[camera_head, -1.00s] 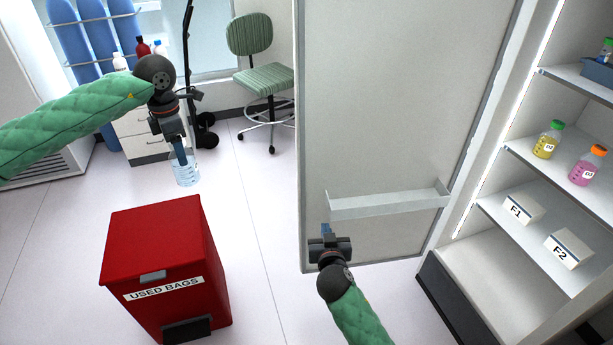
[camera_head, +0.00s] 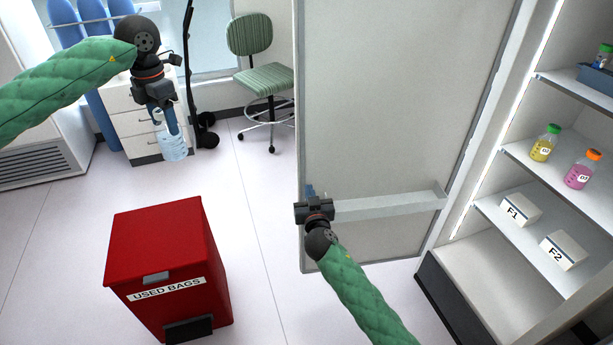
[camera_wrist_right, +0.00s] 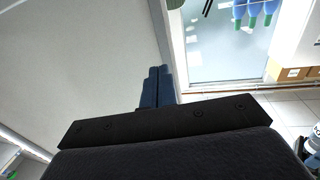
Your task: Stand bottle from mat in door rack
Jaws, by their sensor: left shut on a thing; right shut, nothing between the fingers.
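A clear, pale blue bottle (camera_head: 173,147) hangs upright from my left gripper (camera_head: 172,124), which is shut on its top, in the air behind the red bin. The door rack (camera_head: 385,204) is a pale ledge low on the inner face of the open door (camera_head: 390,110). It looks empty; its left end is hidden behind my right gripper. My right gripper (camera_head: 311,192) is shut and empty at the rack's left end by the door's free edge. I cannot tell whether it touches the door. In the right wrist view its closed blue fingers (camera_wrist_right: 157,88) lie beside the door's edge. The mat is not in view.
A red "USED BAGS" bin (camera_head: 165,255) stands on the floor at front left. A green chair (camera_head: 265,75) and white drawers (camera_head: 140,125) are behind. Shelves at right hold a yellow bottle (camera_head: 544,143), a pink bottle (camera_head: 581,170) and F1 and F2 boxes. Floor between bin and door is clear.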

